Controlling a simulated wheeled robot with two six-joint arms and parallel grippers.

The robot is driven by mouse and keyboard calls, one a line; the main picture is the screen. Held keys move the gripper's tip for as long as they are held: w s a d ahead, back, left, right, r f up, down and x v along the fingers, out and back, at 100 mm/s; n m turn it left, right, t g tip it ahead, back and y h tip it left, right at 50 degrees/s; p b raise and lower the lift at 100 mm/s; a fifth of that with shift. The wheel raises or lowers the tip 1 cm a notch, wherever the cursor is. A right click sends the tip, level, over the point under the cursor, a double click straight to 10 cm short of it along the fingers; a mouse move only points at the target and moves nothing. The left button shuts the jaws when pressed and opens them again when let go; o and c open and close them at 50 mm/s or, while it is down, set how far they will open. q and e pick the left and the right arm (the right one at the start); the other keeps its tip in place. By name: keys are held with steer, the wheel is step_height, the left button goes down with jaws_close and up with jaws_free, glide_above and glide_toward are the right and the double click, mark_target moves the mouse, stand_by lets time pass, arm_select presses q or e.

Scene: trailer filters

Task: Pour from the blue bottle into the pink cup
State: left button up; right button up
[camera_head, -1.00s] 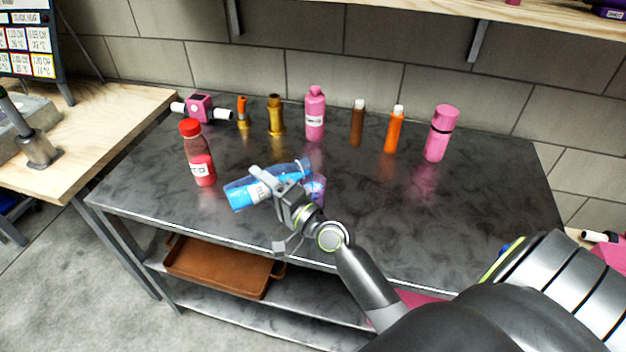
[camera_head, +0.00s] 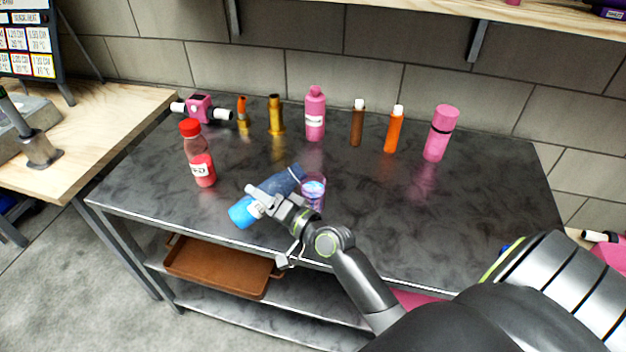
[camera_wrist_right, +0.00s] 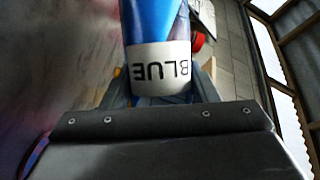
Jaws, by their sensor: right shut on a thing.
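The blue bottle (camera_head: 241,212) is tilted on its side over the front left of the dark table. Its bright blue end points down-left and its darker end points up-right, near the cup. My right gripper (camera_head: 262,200) is shut around the bottle's middle. In the right wrist view the bottle (camera_wrist_right: 152,22) sits between the fingers, with its white "BLUE" label upside down. The pink cup (camera_head: 313,190) stands upright just right of the bottle's upper end; bluish-purple shows inside it. I cannot tell whether bottle and cup touch. My left gripper is out of view.
A red bottle (camera_head: 198,160) stands left of the held bottle. Along the back are a pink bottle (camera_head: 315,118), a pink flask (camera_head: 440,135), brown and orange tubes and brass-coloured parts. The table's right half (camera_head: 470,215) is clear. A brown tray (camera_head: 215,268) lies on the shelf below.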

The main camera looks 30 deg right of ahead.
mark_target(268, 183)
steer(key=n+p, duration=0.1)
steer(key=p, duration=0.1)
steer(key=d+r+n+g+h+p, duration=0.1)
steer(key=n+p, duration=0.1)
steer(key=p, duration=0.1)
steer(key=n+p, duration=0.1)
steer(key=p, duration=0.1)
steer(key=shift+s+d+r+n+g+h, duration=0.1)
steer(key=shift+d+r+n+g+h, duration=0.2)
steer(key=shift+d+n+g, duration=0.1)
steer(key=shift+a+f+n+p, duration=0.15)
steer(key=shift+f+n+p, duration=0.15)
steer(key=shift+f+p, duration=0.1)
steer(key=n+g+h+p, duration=0.1)
steer(key=n+h+p, duration=0.1)
steer(key=p, duration=0.2)
steer(key=shift+a+r+n, duration=0.1)
steer(key=shift+n, duration=0.2)
steer(key=shift+f+n+h+p, duration=0.4)
steer(key=shift+n+h+p, duration=0.15)
steer(key=shift+p, duration=0.25)
step_height(268, 183, up, 5)
steer(key=p, duration=0.5)
